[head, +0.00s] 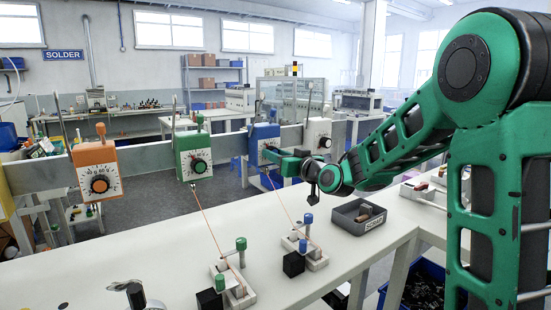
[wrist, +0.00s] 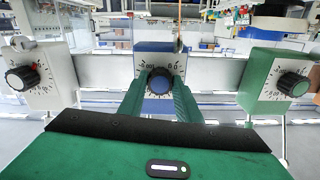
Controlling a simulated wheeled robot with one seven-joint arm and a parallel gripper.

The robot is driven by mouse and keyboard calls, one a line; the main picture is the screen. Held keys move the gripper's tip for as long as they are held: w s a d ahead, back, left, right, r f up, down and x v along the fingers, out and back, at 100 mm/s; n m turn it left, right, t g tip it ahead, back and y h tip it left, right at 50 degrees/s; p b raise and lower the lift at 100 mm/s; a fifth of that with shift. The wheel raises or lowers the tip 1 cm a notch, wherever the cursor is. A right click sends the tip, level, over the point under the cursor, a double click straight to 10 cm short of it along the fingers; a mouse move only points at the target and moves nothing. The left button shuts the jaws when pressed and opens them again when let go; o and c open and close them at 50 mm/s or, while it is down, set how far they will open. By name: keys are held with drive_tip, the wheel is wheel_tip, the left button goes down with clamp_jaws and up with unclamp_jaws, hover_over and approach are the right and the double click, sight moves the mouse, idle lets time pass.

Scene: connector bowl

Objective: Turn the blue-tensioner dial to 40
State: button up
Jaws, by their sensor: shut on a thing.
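The blue tensioner (head: 262,132) is mounted on the grey rail, between the green and the white tensioners. In the wrist view its blue box (wrist: 145,47) has a white scale plate and a round dial (wrist: 160,81) with a blue face and dark rim. My gripper (wrist: 160,88) has its two green fingers on either side of the dial, shut on it. In the head view my gripper (head: 270,155) reaches in from the right and covers the dial. Part of the scale is hidden by the fingers, and I cannot tell the set value.
The green tensioner (head: 193,153), orange tensioner (head: 99,170) and white tensioner (head: 318,135) share the rail (head: 145,157). Thin wires run from the green and blue ones down to bench fixtures (head: 232,283). A grey tray (head: 357,217) sits on the white bench.

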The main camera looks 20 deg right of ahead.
drive_tip(key=shift+d, duration=0.1)
drive_tip(key=o, duration=1.1)
drive_tip(key=shift+c, duration=0.2)
drive_tip(key=v, duration=1)
drive_tip(key=shift+s, duration=0.35)
drive_tip(key=shift+d, duration=0.1)
